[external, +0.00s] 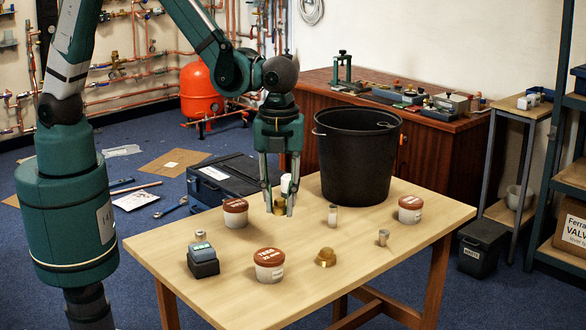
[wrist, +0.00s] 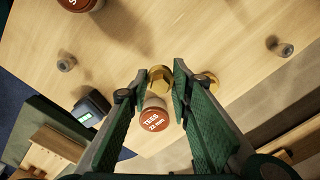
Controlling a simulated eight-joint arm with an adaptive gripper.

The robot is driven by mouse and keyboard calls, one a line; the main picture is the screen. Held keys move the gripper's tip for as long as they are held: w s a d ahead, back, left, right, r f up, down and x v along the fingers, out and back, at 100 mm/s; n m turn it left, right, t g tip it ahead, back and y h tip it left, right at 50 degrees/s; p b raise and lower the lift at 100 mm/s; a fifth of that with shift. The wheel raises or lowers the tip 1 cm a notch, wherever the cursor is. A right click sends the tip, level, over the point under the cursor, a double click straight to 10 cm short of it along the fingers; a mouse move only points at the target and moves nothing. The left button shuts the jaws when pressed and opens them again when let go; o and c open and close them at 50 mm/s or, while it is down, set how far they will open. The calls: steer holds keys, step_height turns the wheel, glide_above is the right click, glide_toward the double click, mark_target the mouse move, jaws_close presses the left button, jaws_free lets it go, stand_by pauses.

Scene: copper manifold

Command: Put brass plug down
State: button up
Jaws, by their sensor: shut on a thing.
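My gripper (external: 279,209) points down over the table's back left part. It is shut on a brass plug (external: 279,204), which shows between the fingertips. In the wrist view, the plug (wrist: 160,76) sits between the tips of my gripper (wrist: 159,72). The plug is low, close to the tabletop (external: 290,235); I cannot tell if it touches. A second brass piece (external: 325,258) stands at the table's front middle, apart from my gripper. In the wrist view, a brass piece (wrist: 210,79) shows just beyond the right finger.
A black bucket (external: 358,160) stands at the back. Brown-lidded tubs stand at left (external: 235,213), front (external: 269,265) and right (external: 410,209). A dark block-like device (external: 203,262) is front left. Small fittings (external: 383,237) (external: 332,217) stand right of centre. The table's middle has bare room.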

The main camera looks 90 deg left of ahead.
mark_target(279, 199)
step_height(279, 199, up, 18)
steer(key=w+a+r+n, duration=0.1)
steer(key=w+a+n, duration=0.7)
steer(key=a+n, duration=0.3)
steer(key=w+a+n+p, duration=0.1)
steer(key=w+a+n, duration=0.4)
steer(key=a+n, duration=0.8)
steer(key=w+a+n+p, duration=0.1)
steer(key=w+a+n, duration=0.4)
steer(key=a+n, duration=0.75)
step_height(279, 199, down, 18)
steer(key=shift+a, duration=0.4)
steer(key=shift+f, duration=0.1)
steer(key=shift+f+b, duration=0.55)
steer(key=shift+f, duration=2.55)
steer(key=shift+f, duration=0.1)
